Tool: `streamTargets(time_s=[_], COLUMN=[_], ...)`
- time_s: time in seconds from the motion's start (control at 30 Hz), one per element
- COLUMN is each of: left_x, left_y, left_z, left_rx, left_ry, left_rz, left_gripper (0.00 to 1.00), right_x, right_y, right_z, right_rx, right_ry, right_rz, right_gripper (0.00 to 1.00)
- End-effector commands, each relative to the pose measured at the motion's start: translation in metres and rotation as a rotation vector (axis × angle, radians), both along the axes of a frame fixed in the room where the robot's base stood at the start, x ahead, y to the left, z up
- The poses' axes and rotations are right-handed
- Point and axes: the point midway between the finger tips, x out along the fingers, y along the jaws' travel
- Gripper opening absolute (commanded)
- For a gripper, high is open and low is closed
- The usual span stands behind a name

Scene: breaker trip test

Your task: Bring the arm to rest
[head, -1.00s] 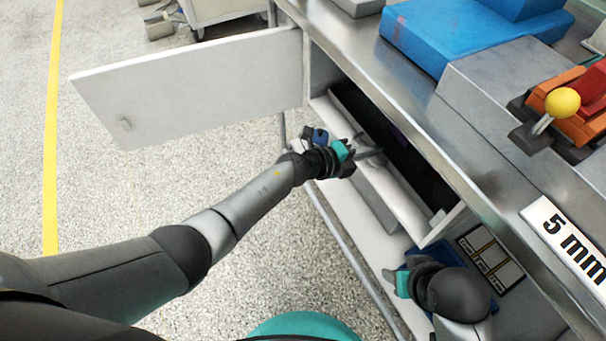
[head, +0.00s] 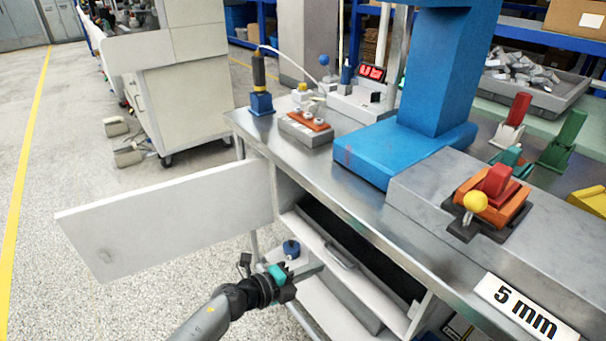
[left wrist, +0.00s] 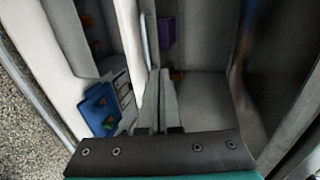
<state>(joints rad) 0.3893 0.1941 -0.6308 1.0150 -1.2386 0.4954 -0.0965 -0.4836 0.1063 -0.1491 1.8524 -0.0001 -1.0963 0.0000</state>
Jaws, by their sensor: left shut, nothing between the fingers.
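My left gripper (head: 312,268) is in front of the bench, beside the partly open drawer (head: 318,236) below the worktop. Its fingers are shut and empty. In the left wrist view the shut fingers (left wrist: 157,98) point over the drawer's inside, with a small purple thing (left wrist: 166,31) beyond them. I cannot tell whether the fingertips touch the drawer. My left forearm comes in from the bottom. My right gripper is out of view.
An open white cabinet door (head: 165,215) sticks out left of the drawer. A blue item (left wrist: 100,108) lies below the drawer.

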Motion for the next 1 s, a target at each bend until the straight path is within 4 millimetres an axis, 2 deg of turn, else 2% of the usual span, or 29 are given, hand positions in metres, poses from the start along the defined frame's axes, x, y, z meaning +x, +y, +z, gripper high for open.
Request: streamTargets(time_s=[0.13,0.23,0.37,0.47,0.57,0.67,0.77,0.8,0.9,1.0], left_x=[-0.003,-0.007,-0.025,-0.052,-0.091,-0.145,-0.209,-0.236,-0.299,-0.350], left_y=[0.008,0.027,0.070,0.108,0.147,0.185,0.217,0.227,0.247,0.259], left_z=[-0.006,-0.020,-0.055,-0.089,-0.125,-0.161,-0.190,-0.199,-0.216,-0.225], left_rx=[-0.028,-0.092,-0.205,-0.283,-0.345,-0.392,-0.429,-0.439,-0.458,-0.471], left_ry=[0.043,0.138,0.331,0.494,0.656,0.818,0.973,1.030,1.154,1.246], left_rz=[0.048,0.165,0.412,0.626,0.846,1.073,1.298,1.383,1.574,1.722], left_gripper=[0.00,0.00,0.00,0.00,0.00,0.00,0.00,0.00,0.00,0.00], right_x=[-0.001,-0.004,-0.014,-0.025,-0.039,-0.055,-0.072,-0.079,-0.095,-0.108], right_y=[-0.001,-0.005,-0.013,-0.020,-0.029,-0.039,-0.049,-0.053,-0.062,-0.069], right_z=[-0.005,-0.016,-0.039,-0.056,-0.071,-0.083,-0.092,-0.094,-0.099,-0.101], right_rx=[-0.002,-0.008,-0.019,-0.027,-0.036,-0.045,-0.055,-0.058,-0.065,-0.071], right_ry=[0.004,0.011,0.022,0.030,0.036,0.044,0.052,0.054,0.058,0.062], right_rz=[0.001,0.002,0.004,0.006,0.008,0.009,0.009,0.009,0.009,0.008], right_gripper=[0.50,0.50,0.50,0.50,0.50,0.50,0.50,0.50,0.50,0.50])
